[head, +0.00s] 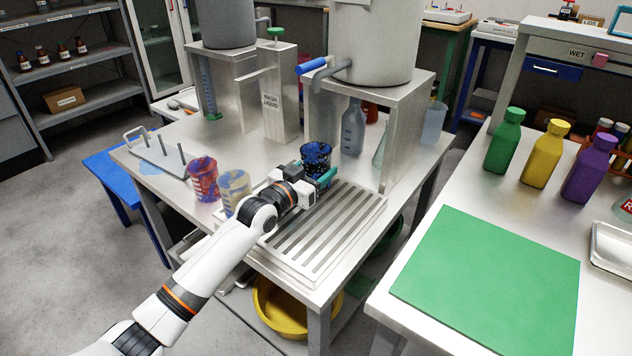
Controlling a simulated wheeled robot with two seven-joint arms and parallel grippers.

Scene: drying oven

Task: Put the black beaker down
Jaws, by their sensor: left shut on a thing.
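The black beaker (316,153) is dark with blue specks. It is upright above the back edge of the slotted metal drain tray (331,236) on the steel table. My left gripper (318,177) is shut on the black beaker, and its fingers hide the beaker's lower part. I cannot tell whether the beaker's base touches anything. My right gripper is not in view.
A red and blue patterned beaker (203,180) and a yellowish one (235,188) stand left of the tray. A steel stand (404,128) with a large tank (374,40) rises behind right. A green mat (490,282) lies on the right bench near several bottles.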

